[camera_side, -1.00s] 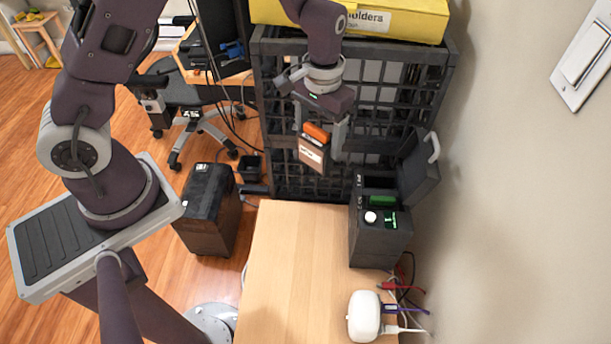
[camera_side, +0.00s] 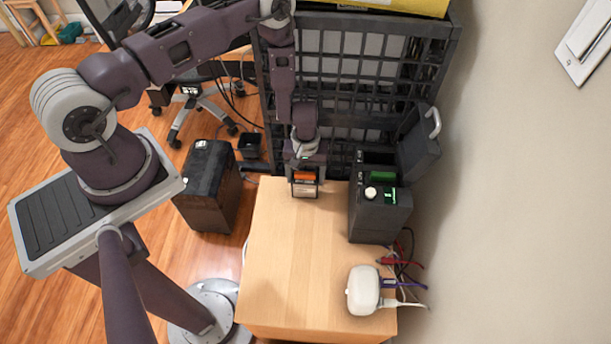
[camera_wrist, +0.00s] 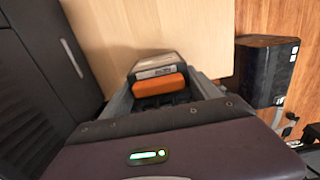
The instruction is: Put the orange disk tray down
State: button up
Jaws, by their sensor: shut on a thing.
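The orange disk tray (camera_side: 304,177) is a small block with an orange end and a pale label on its face. In the side view it is at the far edge of the wooden tabletop (camera_side: 295,260). My gripper (camera_side: 305,172) points down and is shut on it. In the wrist view the orange end of the tray (camera_wrist: 158,84) lies between my gripper's fingers (camera_wrist: 160,85), with the pale label beyond it and the tabletop behind. I cannot tell whether the tray touches the tabletop.
A dark box with an open lid (camera_side: 378,212) stands right of the tray on the tabletop. A white rounded device (camera_side: 363,290) with cables sits at the near right. A black grid crate (camera_side: 345,110) rises behind. The left and middle tabletop are clear.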

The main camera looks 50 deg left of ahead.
jog(key=o, duration=1.8)
jog(key=shift+f, duration=0.15)
jog(key=shift+c, duration=0.2)
